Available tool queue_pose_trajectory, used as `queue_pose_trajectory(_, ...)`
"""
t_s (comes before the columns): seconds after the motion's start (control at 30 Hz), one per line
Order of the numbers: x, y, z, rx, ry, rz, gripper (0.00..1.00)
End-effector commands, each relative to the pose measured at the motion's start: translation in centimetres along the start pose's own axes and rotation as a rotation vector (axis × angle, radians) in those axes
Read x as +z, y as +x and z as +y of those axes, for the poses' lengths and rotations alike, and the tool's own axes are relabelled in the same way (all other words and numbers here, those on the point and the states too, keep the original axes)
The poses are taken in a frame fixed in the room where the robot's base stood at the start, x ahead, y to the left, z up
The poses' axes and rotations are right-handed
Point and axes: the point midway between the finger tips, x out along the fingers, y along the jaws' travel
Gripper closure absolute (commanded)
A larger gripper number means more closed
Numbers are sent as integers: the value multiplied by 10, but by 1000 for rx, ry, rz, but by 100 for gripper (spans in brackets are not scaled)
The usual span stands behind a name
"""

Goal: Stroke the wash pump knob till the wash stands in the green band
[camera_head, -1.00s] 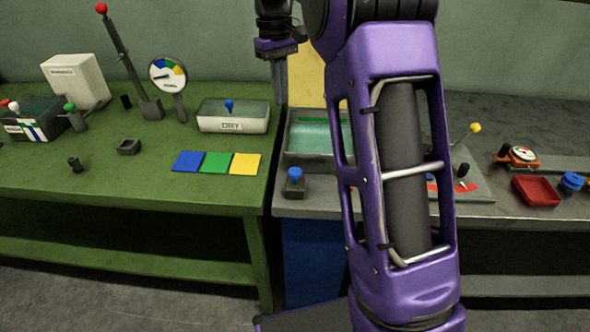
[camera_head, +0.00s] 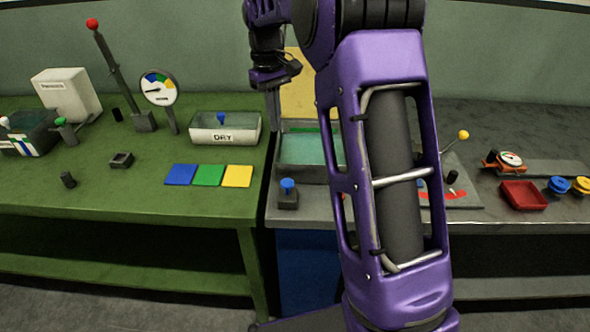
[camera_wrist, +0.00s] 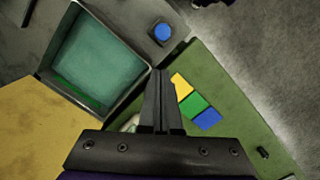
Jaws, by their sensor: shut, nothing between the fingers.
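The wash pump knob (camera_head: 288,185) is blue and sits on a small dark block at the front left of the grey bench; it also shows at the top of the wrist view (camera_wrist: 162,31). Behind it is the wash basin (camera_head: 284,172), a grey-rimmed tray holding teal wash (camera_head: 308,150). A green band (camera_head: 300,129) runs along the basin's far inner wall. I cannot tell how the wash level stands against it. My gripper (camera_head: 274,117) is shut and empty, pointing down above the basin's left edge, behind and above the knob, touching neither. Its fingers also show in the wrist view (camera_wrist: 160,75).
My purple arm covers part of the basin's right side. On the green bench left are blue, green and yellow squares (camera_head: 208,175), a DRY tray (camera_head: 200,135) and a dial (camera_head: 159,88). Right are a yellow-tipped lever (camera_head: 463,134), a red tray (camera_head: 523,195) and spools (camera_head: 558,185).

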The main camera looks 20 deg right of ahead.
Motion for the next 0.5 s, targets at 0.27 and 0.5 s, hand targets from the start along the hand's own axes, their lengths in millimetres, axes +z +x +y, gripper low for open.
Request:
queue_pose_trajectory(0.27,23,47,-2,-2,0,-4,100)
queue_pose_trajectory(0.5,27,59,-3,-1,-1,1,100)
